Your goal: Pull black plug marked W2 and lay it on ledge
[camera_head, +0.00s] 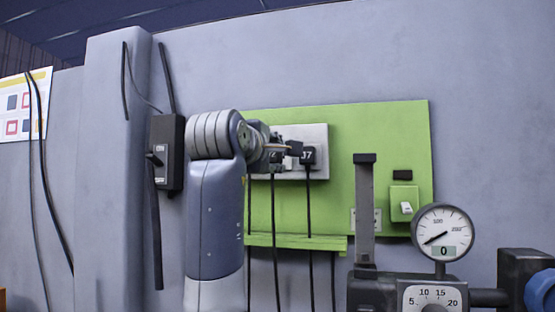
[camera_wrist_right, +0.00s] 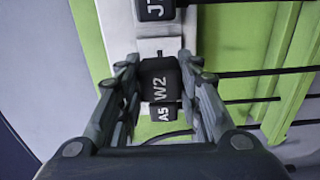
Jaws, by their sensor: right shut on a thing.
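The black plug marked W2 (camera_wrist_right: 158,82) sits between the fingers of my right gripper (camera_wrist_right: 160,90) in the right wrist view, and the gripper is shut on it. In the head view my right gripper (camera_head: 283,150) is at the white socket plate (camera_head: 318,134) and hides most of this plug. I cannot tell whether the plug is still seated in its socket. The green ledge (camera_head: 300,242) runs below the plate along the bottom of the green panel. My left gripper is not in view.
Black plug J7 (camera_head: 308,157) is right of my gripper, and plug A5 (camera_wrist_right: 162,112) is close beside W2. Black cords hang past the ledge. A gauge (camera_head: 442,232) and grey post (camera_head: 364,208) stand at the right. A dark switch box (camera_head: 167,152) is at the left.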

